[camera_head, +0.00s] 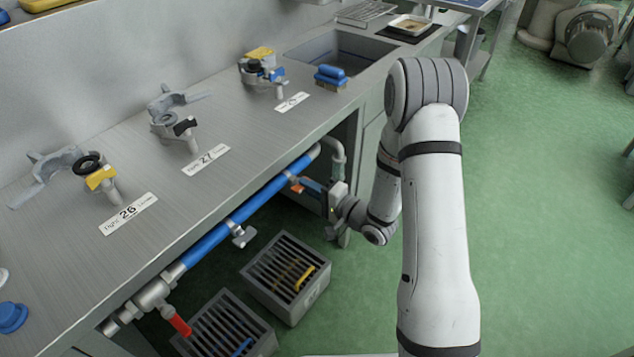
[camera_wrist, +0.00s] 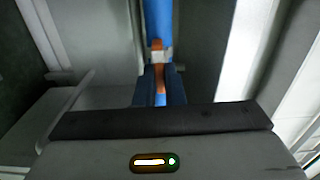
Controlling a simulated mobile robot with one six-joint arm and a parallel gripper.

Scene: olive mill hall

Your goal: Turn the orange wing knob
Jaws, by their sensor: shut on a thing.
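The orange wing knob (camera_head: 296,187) sits on a fitting on the blue pipe (camera_head: 235,222) under the front edge of the steel counter. In the wrist view the orange knob (camera_wrist: 160,76) lies between my two blue fingers, below the blue pipe (camera_wrist: 158,18). My gripper (camera_head: 304,183) reaches in from the right under the counter and is shut on the knob. The fingers hide part of the knob, and its exact turn angle cannot be told.
Above is the steel counter (camera_head: 235,105) with several taps and number labels. Two grey slatted crates, one nearer (camera_head: 225,325) and one farther (camera_head: 285,275), stand below the pipe. A red-handled valve (camera_head: 180,325) is at the pipe's left end.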

